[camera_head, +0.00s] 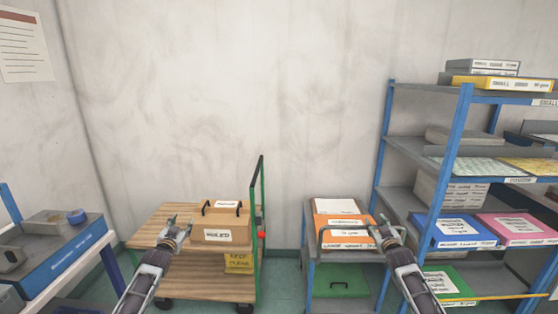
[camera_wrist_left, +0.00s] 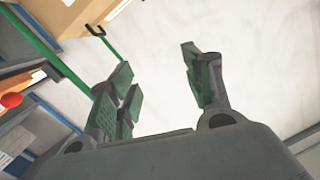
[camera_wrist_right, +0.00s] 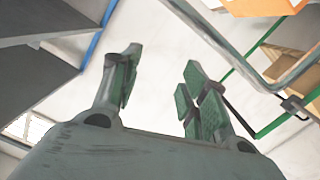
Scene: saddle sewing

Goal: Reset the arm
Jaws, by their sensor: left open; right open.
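My left gripper (camera_head: 174,233) is in front of the wooden cart at the left of the head view. Its fingers are spread and empty in the left wrist view (camera_wrist_left: 160,85). My right gripper (camera_head: 385,231) is in front of the small grey stand's right side, near the blue-framed shelf. Its fingers are apart with nothing between them in the right wrist view (camera_wrist_right: 160,90). Both arms come up from the bottom of the head view.
A brown labelled box (camera_head: 222,222) sits on the wooden cart (camera_head: 185,270) with a green frame. An orange box (camera_head: 345,226) sits on the grey stand. A blue-framed shelf (camera_head: 462,150) with boxes and trays stands right. A workbench (camera_head: 60,262) is at far left.

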